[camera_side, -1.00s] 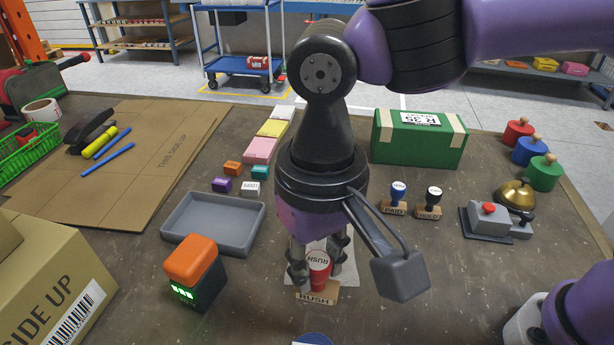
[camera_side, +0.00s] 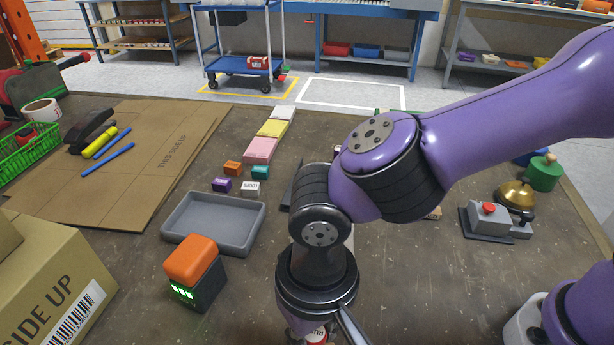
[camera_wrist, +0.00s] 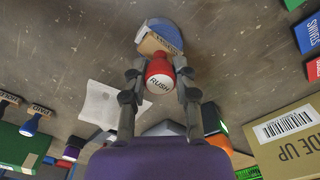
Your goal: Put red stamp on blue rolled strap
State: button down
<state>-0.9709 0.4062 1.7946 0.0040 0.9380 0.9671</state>
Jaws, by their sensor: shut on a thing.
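My gripper (camera_wrist: 158,84) is shut on the red stamp (camera_wrist: 159,67), whose round top reads RUSH. The stamp's wooden block (camera_wrist: 150,44) points away from my gripper. The blue rolled strap (camera_wrist: 166,28) lies just beyond the block in the wrist view, and the block overlaps part of it. I cannot tell whether the two touch. In the side view only a bit of the red stamp (camera_side: 317,336) shows at the bottom edge below my gripper, and the strap is out of sight there.
A white sheet (camera_wrist: 104,104) lies on the table. In the side view, a grey tray (camera_side: 168,231), an orange-topped device (camera_side: 193,262) and a cardboard box (camera_side: 50,285) stand to the left. A bell (camera_side: 515,194) stands to the right. The table around the strap is clear.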

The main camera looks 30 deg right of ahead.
jog(key=c, duration=0.6)
grip_release()
notch_tip(320, 180, up, 12)
jog(key=w+d+r+t+y, duration=0.1)
jog(key=w+d, duration=0.1)
jog(key=d, duration=0.5)
jog(key=w+d+r+t, duration=0.1)
jog(key=w+d, duration=0.2)
jog(key=d, duration=0.4)
jog(key=shift+s+d+f+t+h, duration=0.15)
jog(key=shift+s+d+f+t, duration=0.4)
jog(key=shift+d, duration=1.65)
jog(key=shift+s+d+f+t+h, duration=0.25)
jog(key=shift+s+d+t, duration=0.4)
jog(key=shift+d, duration=1.6)
jog(key=shift+s+d+f+t+h, duration=0.1)
jog(key=shift+s+d+f+t, duration=0.45)
jog(key=shift+d, duration=1.65)
